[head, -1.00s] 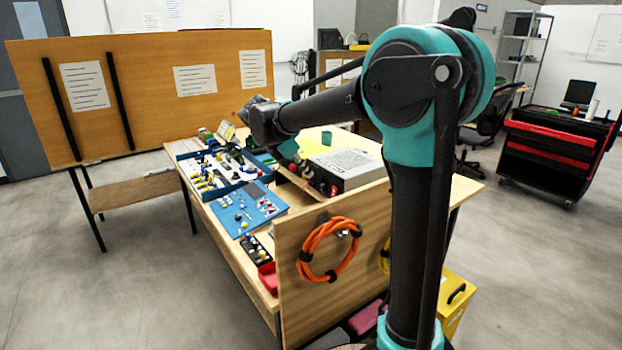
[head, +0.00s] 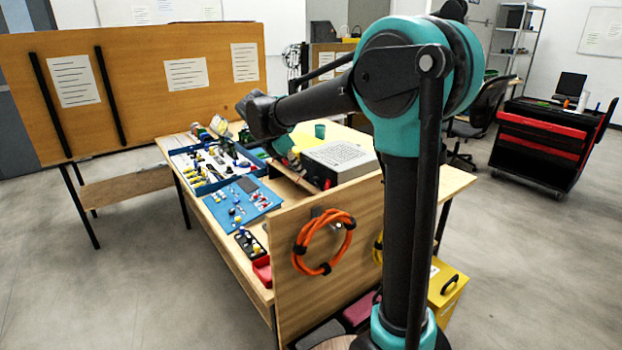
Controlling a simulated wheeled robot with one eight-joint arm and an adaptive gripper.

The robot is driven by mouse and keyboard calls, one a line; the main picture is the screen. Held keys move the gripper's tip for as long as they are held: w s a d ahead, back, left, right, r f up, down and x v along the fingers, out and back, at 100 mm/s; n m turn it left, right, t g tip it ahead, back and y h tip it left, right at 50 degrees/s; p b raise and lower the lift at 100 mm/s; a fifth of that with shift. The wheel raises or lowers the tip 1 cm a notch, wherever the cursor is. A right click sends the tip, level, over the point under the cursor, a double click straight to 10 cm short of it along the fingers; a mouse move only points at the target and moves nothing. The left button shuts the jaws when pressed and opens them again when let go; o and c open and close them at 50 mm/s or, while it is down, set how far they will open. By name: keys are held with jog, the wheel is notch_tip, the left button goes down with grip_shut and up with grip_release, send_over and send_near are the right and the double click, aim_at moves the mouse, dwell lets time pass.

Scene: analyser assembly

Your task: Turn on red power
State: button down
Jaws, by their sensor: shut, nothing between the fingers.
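A light grey box (head: 342,158) with a printed sheet on top stands on the wooden workbench, right of the arm's end. A small red part (head: 327,184) shows low on its near left side; I cannot tell whether it is the red power control or its setting. My gripper (head: 291,160) is small and dark below the teal wrist piece, just left of the box. It is shut and empty. Its fingertips are hard to make out, and I cannot tell if it touches anything.
A blue tray of parts (head: 190,177), a blue board (head: 222,208) and a red bin (head: 262,272) lie along the bench's left side. An upright wooden panel with an orange cable coil (head: 300,243) closes the near end. Floor at left is open.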

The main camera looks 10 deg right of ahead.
aim_at(327, 187)
jog(key=w+d+r+x, duration=0.1)
jog(key=d+x, duration=0.1)
jog(key=x, duration=1)
jog(key=shift+w+d+r, duration=0.1)
jog(key=shift+w+d+t+h, duration=0.1)
jog(key=shift+d+t+h, duration=0.05)
jog(key=shift+t+h, duration=0.2)
dwell(0.3)
jog(key=shift+r, duration=0.65)
